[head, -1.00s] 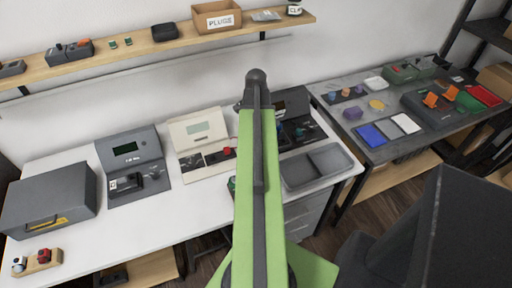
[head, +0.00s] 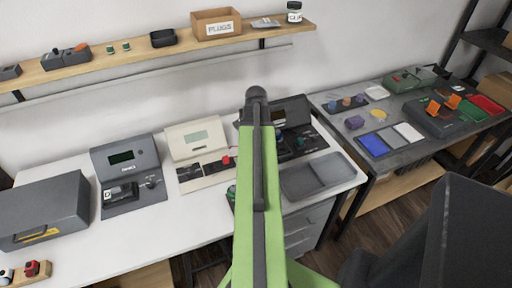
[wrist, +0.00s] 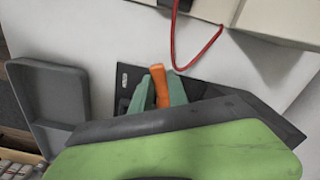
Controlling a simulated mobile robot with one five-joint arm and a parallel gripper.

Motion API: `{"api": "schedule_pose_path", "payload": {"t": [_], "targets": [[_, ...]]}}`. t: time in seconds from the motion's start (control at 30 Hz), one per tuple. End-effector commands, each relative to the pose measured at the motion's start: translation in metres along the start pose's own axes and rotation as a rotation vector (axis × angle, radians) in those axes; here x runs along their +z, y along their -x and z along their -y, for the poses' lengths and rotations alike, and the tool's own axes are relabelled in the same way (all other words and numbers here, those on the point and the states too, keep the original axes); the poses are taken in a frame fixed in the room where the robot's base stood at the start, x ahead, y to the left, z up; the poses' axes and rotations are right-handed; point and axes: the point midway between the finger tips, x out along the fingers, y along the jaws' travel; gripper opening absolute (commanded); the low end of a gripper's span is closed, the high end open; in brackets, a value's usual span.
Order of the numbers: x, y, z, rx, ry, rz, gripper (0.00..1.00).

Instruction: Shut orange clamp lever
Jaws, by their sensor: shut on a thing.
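An orange lever (wrist: 160,84) stands between the two pale green fingers of my gripper (wrist: 159,92) in the wrist view. The fingers are shut on it, over a dark panel (wrist: 124,82). The lever's lower end is hidden behind my gripper's body. In the head view my green arm hides the gripper and the held lever. The dark device (head: 291,113) shows partly behind my arm there.
In the wrist view a red cable (wrist: 190,62) loops close to the gripper, and a grey tray (wrist: 58,95) lies to the left. A cream device (head: 197,152) stands left of my arm.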

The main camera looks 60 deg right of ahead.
Motion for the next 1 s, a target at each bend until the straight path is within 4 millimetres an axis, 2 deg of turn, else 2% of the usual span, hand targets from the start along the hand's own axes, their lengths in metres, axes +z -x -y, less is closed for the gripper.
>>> {"api": "schedule_pose_path", "payload": {"t": [0.3, 0.6, 0.63, 0.77, 1.0], "targets": [[-0.0016, -0.0001, 0.0085, 0.001, -0.19, -0.001, 0.0], [-0.0016, -0.0001, 0.0089, 0.001, -0.214, -0.001, 0.0], [-0.0016, -0.0001, 0.0089, 0.001, -0.213, -0.001, 0.23], [-0.0015, -0.0001, 0.009, 0.0, -0.212, -0.001, 0.4], [-0.0005, -0.0001, 0.0096, 0.0, -0.21, -0.001, 0.42]]}}
